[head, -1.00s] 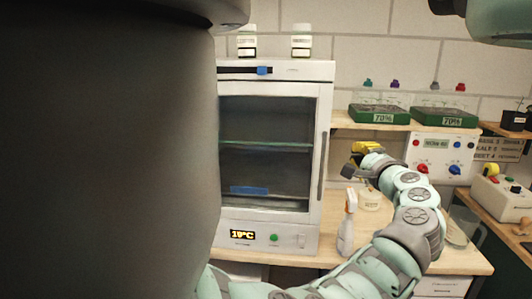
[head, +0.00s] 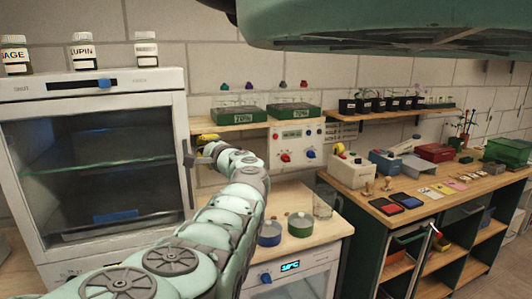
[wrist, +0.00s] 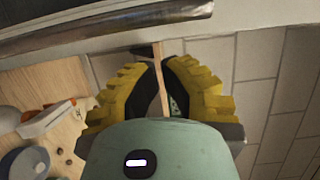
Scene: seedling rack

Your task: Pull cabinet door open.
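The white cabinet (head: 95,82) stands at the left in the head view, with its dark glass door (head: 95,170) looking shut. Its dark vertical bar handle (head: 188,175) runs along the door's right edge. In the wrist view the handle (wrist: 120,30) crosses the top left, just beyond the fingertips. My gripper (head: 206,143) is at the right of the handle's upper part. Its yellow fingers also show in the wrist view (wrist: 162,62); they are apart with a gap between them, and the handle is not between them. Any contact with the handle cannot be told.
Several labelled jars (head: 82,52) stand on the cabinet. Right of it, a wall shelf (head: 235,124) holds green trays. Below are a blue pot (head: 269,233) and a green pot (head: 300,225) on a wooden counter (head: 325,230). A cluttered bench (head: 440,205) stands further right.

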